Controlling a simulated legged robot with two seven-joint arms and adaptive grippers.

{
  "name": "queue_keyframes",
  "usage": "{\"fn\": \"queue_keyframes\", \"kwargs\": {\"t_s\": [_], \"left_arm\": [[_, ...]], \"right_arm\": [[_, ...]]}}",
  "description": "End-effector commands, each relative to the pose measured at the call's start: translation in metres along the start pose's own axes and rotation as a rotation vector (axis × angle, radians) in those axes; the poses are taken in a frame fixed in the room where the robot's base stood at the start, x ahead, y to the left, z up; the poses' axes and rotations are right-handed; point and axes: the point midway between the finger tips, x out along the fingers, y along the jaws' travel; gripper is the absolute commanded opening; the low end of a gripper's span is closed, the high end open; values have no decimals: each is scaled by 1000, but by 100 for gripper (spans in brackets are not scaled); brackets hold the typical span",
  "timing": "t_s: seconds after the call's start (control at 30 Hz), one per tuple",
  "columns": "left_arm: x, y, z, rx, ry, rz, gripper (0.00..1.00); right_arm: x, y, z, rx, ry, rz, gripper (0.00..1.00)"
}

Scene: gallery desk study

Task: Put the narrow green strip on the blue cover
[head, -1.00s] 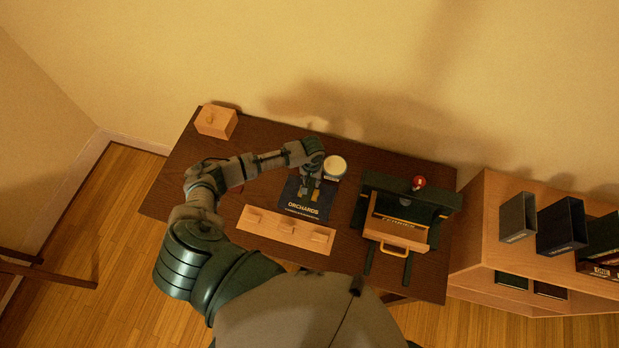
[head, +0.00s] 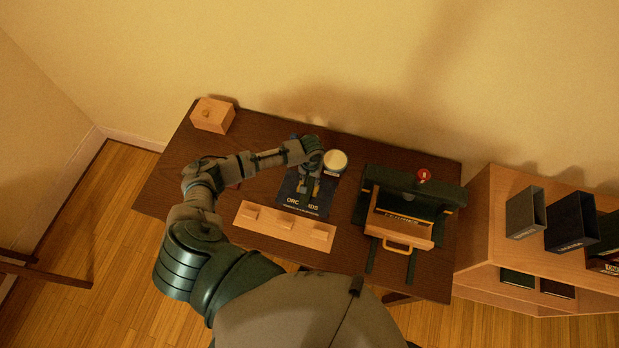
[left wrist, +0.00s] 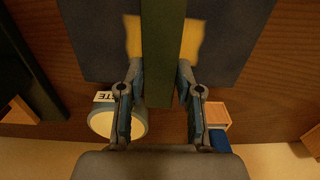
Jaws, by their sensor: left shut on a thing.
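The blue cover (head: 291,199) lies on the desk, its title partly hidden by my left gripper. It also shows in the left wrist view as a dark blue sheet (left wrist: 232,30) with a yellow patch. My left gripper (head: 307,191) is over the cover. In the left wrist view its two fingers (left wrist: 160,72) are shut on the narrow green strip (left wrist: 163,45), which runs lengthwise over the cover's middle. I cannot tell whether the strip touches the cover. My right gripper is not in view.
A round pale-lidded jar (head: 336,161) stands close behind the cover. A wooden holder (head: 268,223) lies in front. A dark press (head: 372,181) with a red knob (head: 423,175) stands right. A wooden box (head: 213,115) sits back left.

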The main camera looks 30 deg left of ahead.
Motion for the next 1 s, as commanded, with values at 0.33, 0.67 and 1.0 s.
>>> {"fn": "queue_keyframes", "kwargs": {"t_s": [0.33, 0.67, 1.0], "left_arm": [[8, -2, 0, -1, -1, 2, 0], [8, -1, 0, -1, 0, 1, 64], [-10, -2, -2, 0, 2, 3, 64]], "right_arm": [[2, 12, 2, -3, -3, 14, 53], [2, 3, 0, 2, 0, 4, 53], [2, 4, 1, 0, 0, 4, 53]]}}
